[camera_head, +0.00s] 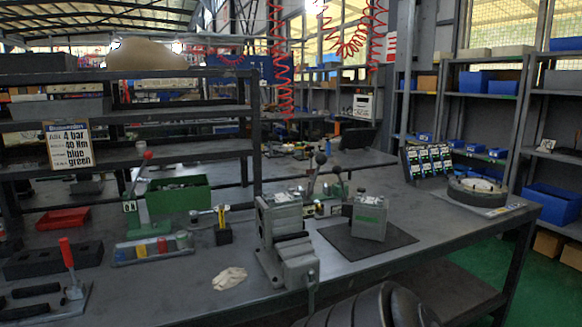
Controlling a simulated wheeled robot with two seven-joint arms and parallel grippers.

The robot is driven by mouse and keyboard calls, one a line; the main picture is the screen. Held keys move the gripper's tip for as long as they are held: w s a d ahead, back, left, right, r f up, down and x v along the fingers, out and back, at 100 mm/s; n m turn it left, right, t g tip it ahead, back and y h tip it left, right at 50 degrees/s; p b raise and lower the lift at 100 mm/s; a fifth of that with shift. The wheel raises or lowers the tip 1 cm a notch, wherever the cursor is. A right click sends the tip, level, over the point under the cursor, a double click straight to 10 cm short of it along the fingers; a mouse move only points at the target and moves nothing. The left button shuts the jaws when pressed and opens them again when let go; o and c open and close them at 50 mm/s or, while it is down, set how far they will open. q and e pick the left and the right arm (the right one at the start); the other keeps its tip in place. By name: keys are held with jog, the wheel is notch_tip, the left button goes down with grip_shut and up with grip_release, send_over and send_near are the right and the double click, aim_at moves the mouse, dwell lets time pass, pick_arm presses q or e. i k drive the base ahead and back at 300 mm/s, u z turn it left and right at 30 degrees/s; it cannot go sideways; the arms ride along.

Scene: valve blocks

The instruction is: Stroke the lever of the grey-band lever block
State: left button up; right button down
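Behind the grey vise stand upright levers with dark ball knobs (320,158); their block is partly hidden by the vise. I cannot make out a grey band on it. A green lever block (150,215) with a red-knobbed lever (147,155) stands at the left of the bench. A red-handled lever (68,255) rises from a plate at the far left front. A grey block (370,217) with a green label sits upright on a dark mat (400,238). Neither of my grippers shows; only a dark rounded part, seemingly of my arm, shows at the bottom edge.
The grey vise (285,235) stands mid-bench. A tray of coloured pieces (150,248), a small black block with a yellow top (222,232) and a crumpled cloth (230,278) lie left of it. A round fixture (478,192) sits right. The front bench (160,300) has bare room.

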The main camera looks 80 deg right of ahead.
aim_at(321, 159)
jog(key=k, duration=1.15)
jog(key=z, duration=1.1)
jog(key=i, duration=0.25)
jog(key=z, duration=0.15)
